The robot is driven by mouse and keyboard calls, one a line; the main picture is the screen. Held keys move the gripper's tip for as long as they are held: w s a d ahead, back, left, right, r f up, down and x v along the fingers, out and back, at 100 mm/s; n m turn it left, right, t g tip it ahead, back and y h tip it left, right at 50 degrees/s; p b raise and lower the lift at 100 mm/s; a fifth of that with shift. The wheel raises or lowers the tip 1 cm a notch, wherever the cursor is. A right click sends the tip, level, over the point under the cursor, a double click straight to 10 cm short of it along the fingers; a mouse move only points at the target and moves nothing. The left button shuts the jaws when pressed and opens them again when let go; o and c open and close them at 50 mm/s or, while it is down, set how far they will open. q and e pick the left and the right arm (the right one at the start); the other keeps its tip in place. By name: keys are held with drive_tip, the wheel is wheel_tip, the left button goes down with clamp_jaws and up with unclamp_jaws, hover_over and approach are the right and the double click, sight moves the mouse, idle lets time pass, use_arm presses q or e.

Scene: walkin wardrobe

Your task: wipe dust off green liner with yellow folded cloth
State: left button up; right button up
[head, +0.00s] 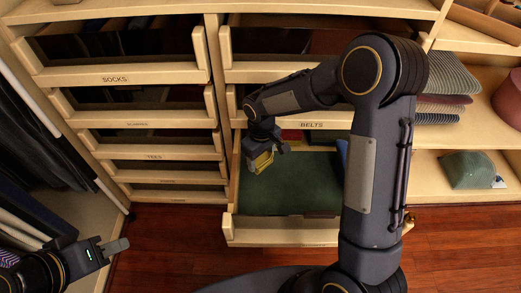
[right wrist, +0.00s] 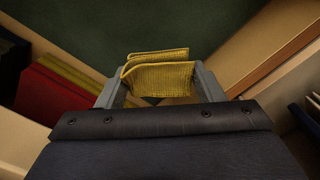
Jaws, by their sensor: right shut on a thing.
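The yellow folded cloth (right wrist: 158,76) is held between the fingers of my right gripper (right wrist: 155,85). In the head view my right gripper (head: 262,160) and the cloth (head: 264,161) are over the left part of an open drawer. The green liner (head: 290,190) covers the drawer floor; it also shows in the right wrist view (right wrist: 110,30). I cannot tell whether the cloth touches the liner. No dust is clear to see. My left gripper (head: 116,247) is at the lower left, away from the drawer; its jaw state is unclear.
The open drawer's front (head: 285,232) and side walls bound the liner. Red and yellow folded items (right wrist: 60,90) show at the left in the right wrist view. A blue item (head: 342,155) stands at the drawer's right. Other labelled drawers (head: 120,75) are at the left.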

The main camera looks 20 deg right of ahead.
drive_tip(key=shift+r+p, duration=0.75)
drive_tip(key=shift+r, duration=0.55)
